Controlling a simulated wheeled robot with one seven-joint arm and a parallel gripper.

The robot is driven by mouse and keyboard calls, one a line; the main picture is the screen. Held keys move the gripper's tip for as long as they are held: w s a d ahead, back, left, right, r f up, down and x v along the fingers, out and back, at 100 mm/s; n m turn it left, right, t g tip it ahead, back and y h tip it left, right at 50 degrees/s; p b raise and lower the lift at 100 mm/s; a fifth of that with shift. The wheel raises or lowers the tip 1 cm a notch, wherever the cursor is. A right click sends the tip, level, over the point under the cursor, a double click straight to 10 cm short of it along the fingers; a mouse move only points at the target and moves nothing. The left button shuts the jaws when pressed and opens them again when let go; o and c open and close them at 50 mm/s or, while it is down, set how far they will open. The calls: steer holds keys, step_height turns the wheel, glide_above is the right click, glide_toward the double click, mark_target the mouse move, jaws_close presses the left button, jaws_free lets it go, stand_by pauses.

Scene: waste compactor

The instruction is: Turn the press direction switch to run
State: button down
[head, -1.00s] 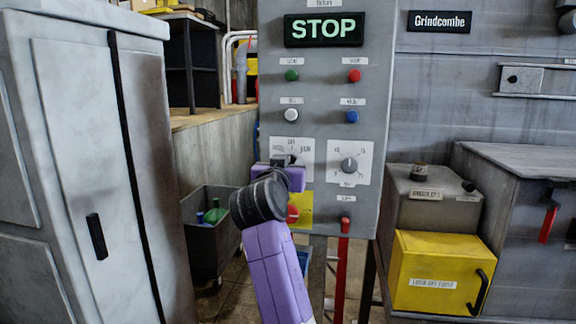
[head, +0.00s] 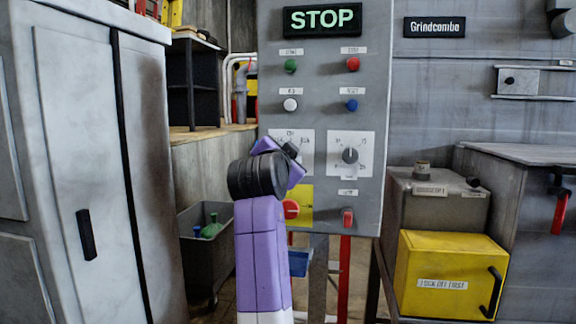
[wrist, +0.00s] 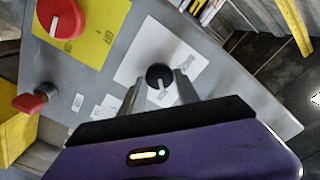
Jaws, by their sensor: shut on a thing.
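The switch is a black round knob (wrist: 159,75) with a white pointer line, on a white plate (wrist: 130,62) on the grey control panel (head: 328,90). In the head view the same white plate (head: 307,141) shows at the panel's left, largely covered by my purple arm. My gripper (wrist: 160,84) has its two metal fingers on either side of the knob and is shut on it. In the head view my gripper (head: 290,152) is tilted against the plate. The plate's labels are too small to read surely.
A second knob (head: 350,156) is close on the right. A red knob (wrist: 62,16) on a yellow plate (wrist: 92,30) and a red lever (head: 347,218) are below. The lit display (head: 322,20) reads STOP. A grey cabinet (head: 85,160) stands at the left.

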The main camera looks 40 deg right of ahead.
steer(key=shift+f+m+b, duration=0.15)
steer(key=shift+m+b, duration=0.2)
steer(key=shift+m, duration=0.35)
steer(key=c, duration=0.9)
jaws_free()
steer(key=v, duration=0.8)
steer(key=shift+b, duration=0.4)
